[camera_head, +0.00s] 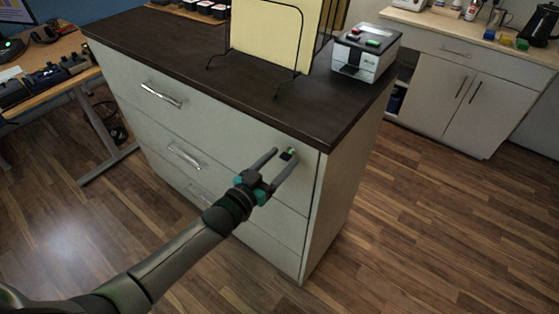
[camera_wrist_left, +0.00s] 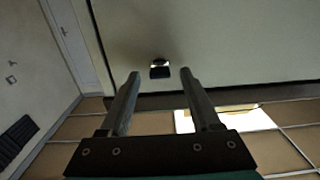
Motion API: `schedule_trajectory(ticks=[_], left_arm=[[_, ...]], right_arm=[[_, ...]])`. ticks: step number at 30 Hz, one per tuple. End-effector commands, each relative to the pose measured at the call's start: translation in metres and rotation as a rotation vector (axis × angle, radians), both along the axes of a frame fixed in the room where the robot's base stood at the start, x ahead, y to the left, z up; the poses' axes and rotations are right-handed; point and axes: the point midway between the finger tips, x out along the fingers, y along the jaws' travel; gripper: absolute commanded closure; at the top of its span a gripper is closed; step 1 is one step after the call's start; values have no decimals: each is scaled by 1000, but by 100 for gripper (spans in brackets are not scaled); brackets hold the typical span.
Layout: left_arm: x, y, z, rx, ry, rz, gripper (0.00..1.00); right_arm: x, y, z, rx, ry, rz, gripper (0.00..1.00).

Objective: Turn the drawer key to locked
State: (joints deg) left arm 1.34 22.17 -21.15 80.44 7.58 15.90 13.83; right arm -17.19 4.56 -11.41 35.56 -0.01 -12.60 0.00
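The drawer key (camera_head: 289,154) is a small dark piece with a light greenish spot, at the upper right of the top drawer front (camera_head: 225,125) of a white cabinet. In the left wrist view the key (camera_wrist_left: 160,72) is a dark block below a bright round lock, just beyond the fingertips and between their lines. My left gripper (camera_head: 284,153) is open in front of the drawer, with one finger on each side of the key; it also shows in the wrist view (camera_wrist_left: 160,74). Neither finger visibly touches the key. My right gripper is out of view.
The dark cabinet top (camera_head: 190,50) overhangs just above the lock. It carries a wire rack (camera_head: 300,72) with yellow folders and a small white device (camera_head: 366,52). A counter (camera_head: 470,40) stands back right; a desk (camera_head: 50,60) stands left. Floor is free at right.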

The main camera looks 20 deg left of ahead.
Motion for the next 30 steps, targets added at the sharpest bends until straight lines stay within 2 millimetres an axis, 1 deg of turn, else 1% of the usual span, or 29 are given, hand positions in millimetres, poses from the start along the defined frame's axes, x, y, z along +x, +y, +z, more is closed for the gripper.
schedule_trajectory(ticks=[1, 2, 15, 17, 30], left_arm=[[0, 0, 0, 0, 0, 0, 41], [0, 0, 0, 0, 0, 0, 44], [0, 0, 0, 0, 0, 0, 94], [0, 0, 0, 0, 0, 0, 100], [0, 0, 0, 19, -7, 0, 100]], right_arm=[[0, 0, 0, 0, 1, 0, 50], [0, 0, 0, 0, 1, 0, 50], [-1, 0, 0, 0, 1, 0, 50], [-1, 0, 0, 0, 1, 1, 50], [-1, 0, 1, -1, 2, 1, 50]])
